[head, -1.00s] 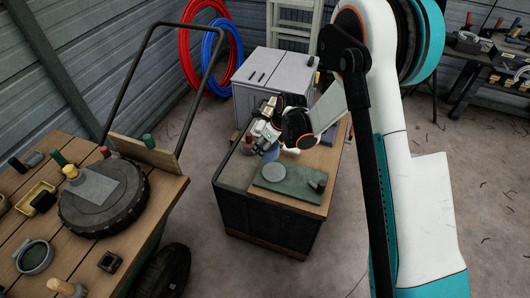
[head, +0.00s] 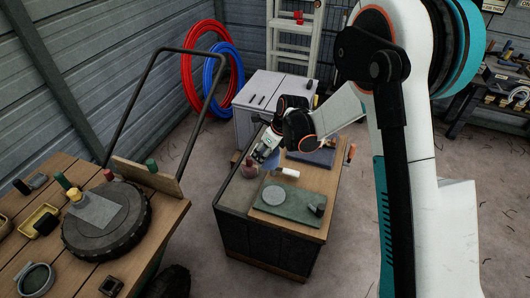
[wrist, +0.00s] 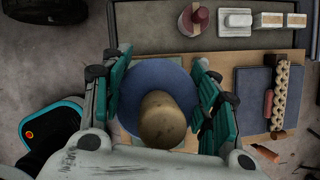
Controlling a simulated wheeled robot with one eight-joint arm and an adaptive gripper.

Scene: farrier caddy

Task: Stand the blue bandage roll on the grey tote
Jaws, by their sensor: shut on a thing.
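The blue bandage roll (wrist: 130,88) shows in the wrist view as a blue disc with a tan rounded piece at its middle. My gripper (wrist: 162,100) has a finger against each side of it. In the head view my gripper (head: 264,154) hangs over the left part of a wood-topped bench, with the blue roll (head: 272,164) at its tips. The roll appears held above the bench; its underside is hidden. A pale grey box (head: 256,112) behind the bench may be the grey tote, but I cannot tell for certain.
A blue slab (wrist: 254,95) lies to the right in the wrist view. A cluttered table (head: 150,262) stands at left.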

